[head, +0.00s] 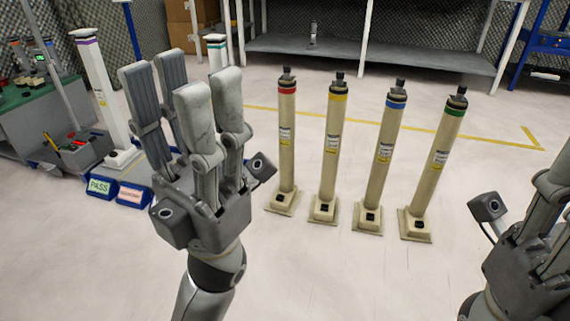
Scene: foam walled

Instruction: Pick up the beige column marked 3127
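Several beige columns stand upright in a row on the floor, each on a square foot with a dark cap. They have a red band (286,145), a yellow band (331,150), a blue band (384,155) and a green band (439,165). Each has a small white and yellow label, but the numbers are too small to read, so I cannot tell which is 3127. My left gripper (182,88) is open and empty, fingers upward, left of the red-banded column. My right gripper (548,225) is cut off at the right edge; its fingertips are hidden.
White columns, one with a purple band (102,85), stand at the left by blue boxes marked PASS (101,187) and another sign. A grey shelf (390,62) and a blue frame (545,42) stand behind. The floor around the beige columns is clear.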

